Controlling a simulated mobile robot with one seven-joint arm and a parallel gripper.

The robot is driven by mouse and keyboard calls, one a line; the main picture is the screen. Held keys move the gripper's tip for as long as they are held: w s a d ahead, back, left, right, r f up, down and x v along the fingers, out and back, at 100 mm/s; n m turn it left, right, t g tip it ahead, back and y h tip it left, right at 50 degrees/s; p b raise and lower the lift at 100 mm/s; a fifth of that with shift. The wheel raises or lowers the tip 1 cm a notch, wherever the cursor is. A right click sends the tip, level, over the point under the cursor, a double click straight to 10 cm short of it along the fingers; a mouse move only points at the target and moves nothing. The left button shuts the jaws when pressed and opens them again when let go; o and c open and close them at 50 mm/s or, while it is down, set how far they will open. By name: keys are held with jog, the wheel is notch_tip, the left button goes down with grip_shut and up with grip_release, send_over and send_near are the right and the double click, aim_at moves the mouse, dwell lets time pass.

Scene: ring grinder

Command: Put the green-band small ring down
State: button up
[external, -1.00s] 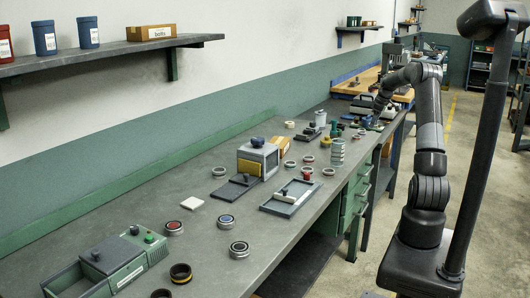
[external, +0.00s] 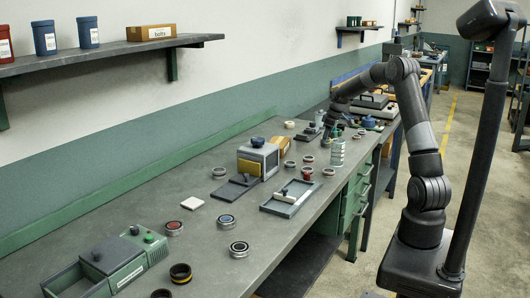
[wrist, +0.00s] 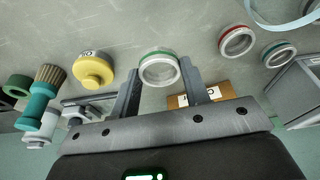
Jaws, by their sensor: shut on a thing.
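The green-band small ring (wrist: 160,68) is in the wrist view, between the two fingers of my gripper (wrist: 161,70). It is a pale ring with a green stripe near its upper rim. The fingers are shut on it from left and right. Bench surface shows through its opening; I cannot tell how high it is above the bench. The held ring is too small to make out there.
In the wrist view, a red-band ring (wrist: 237,40) and a teal-band ring (wrist: 278,54) lie to the right. A yellow knobbed piece (wrist: 93,70) and a teal-handled brush (wrist: 40,105) are left. A cardboard box (wrist: 212,92) and a grey box (wrist: 300,88) are near the gripper.

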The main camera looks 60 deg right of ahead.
aim_at(316, 154)
jog(key=w, duration=0.1)
jog(key=w+a+f, duration=0.1)
jog(key=w+f, duration=0.1)
jog(key=shift+a, duration=0.25)
jog(key=x, duration=0.2)
jog(key=s+x, duration=0.1)
jog(key=x, duration=0.1)
jog(key=shift+w+f, duration=0.1)
jog(key=shift+f, duration=0.05)
jog(key=o, duration=1)
jog(key=shift+f, duration=0.1)
